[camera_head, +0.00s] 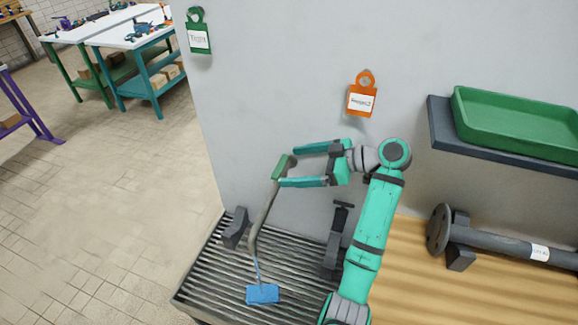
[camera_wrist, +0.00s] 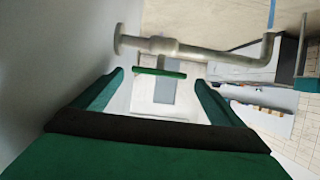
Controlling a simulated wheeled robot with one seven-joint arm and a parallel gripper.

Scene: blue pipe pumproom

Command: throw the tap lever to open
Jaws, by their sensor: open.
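The tap is a grey pipe (camera_head: 265,213) with a bent spout, standing out from the wall over a slatted drain grate (camera_head: 285,262). Its green lever (camera_head: 283,167) is a short bar on a small stem. In the wrist view the lever (camera_wrist: 160,72) lies roughly parallel to the tap pipe (camera_wrist: 195,50). My gripper (camera_head: 290,166) is open, its two teal fingers reaching toward the lever from the right. In the wrist view the lever shows between and just beyond the fingertips (camera_wrist: 160,78). I cannot tell whether either finger touches it.
Green (camera_head: 198,35) and orange (camera_head: 362,97) tags hang on the wall. A shelf with a green tray (camera_head: 515,122) and a flanged pipe (camera_head: 500,242) are at right. Open tiled floor (camera_head: 100,200) lies left.

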